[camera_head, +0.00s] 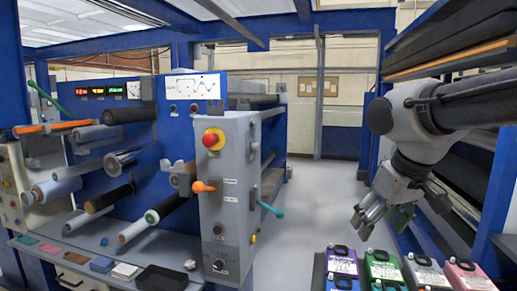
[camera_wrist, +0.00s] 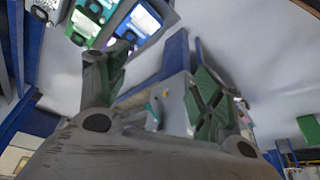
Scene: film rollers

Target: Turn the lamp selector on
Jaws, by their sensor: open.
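The grey control panel (camera_head: 229,180) stands on the end of the film machine in the head view. It carries two dark rotary knobs low down, an upper knob (camera_head: 218,229) and a lower knob (camera_head: 219,265). The labels are too small to read, so I cannot tell which is the lamp selector. Above them are an orange lever (camera_head: 203,187) and a red mushroom button (camera_head: 213,139). My gripper (camera_head: 383,219) hangs to the right of the panel, well apart from it. It is open and empty, and its spread fingers show in the wrist view (camera_wrist: 160,88).
Several coloured containers, one purple (camera_head: 341,262), stand below my gripper. A teal lever (camera_head: 270,209) sticks out from the panel's right side. A black tray (camera_head: 161,279) lies on the machine's ledge. Clear grey floor (camera_head: 318,195) lies between panel and gripper.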

